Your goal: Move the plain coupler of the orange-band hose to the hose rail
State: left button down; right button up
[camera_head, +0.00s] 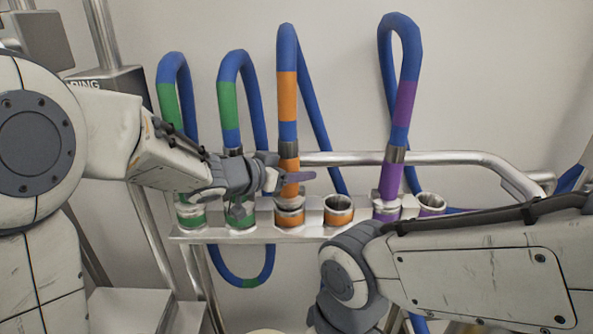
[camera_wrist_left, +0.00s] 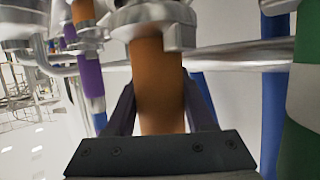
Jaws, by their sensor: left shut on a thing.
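The orange-band hose (camera_head: 287,90) is blue with a wide orange band and loops up behind the metal bar. Its front end has a grey ring and an orange coupler (camera_head: 292,190), standing upright at an orange-marked socket (camera_head: 289,218). My left gripper (camera_head: 290,179) is shut around this orange coupler. In the left wrist view the coupler (camera_wrist_left: 158,85) lies between the dark fingers, with a metal collar (camera_wrist_left: 150,16) at its upper end. Whether the coupler is fully seated I cannot tell. The hose's other end is hidden behind the bar. My right gripper is out of view.
The socket bar (camera_head: 262,230) holds two green-band hoses (camera_head: 230,103) at left and a purple-band hose (camera_head: 404,105) at right. An open orange-marked socket (camera_head: 338,210) and an open purple-marked one (camera_head: 432,203) show. A tubular rail (camera_head: 440,157) runs behind. My right arm covers the lower right.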

pick_arm(q)
jog(key=shift+f+b, duration=0.3)
jog(key=shift+f, duration=0.35)
dwell(0.9)
jog(key=shift+c, duration=0.9)
grip_release()
jog(key=v, duration=1)
jog(key=shift+s+a+b, duration=0.2)
jog(key=shift+b, duration=0.25)
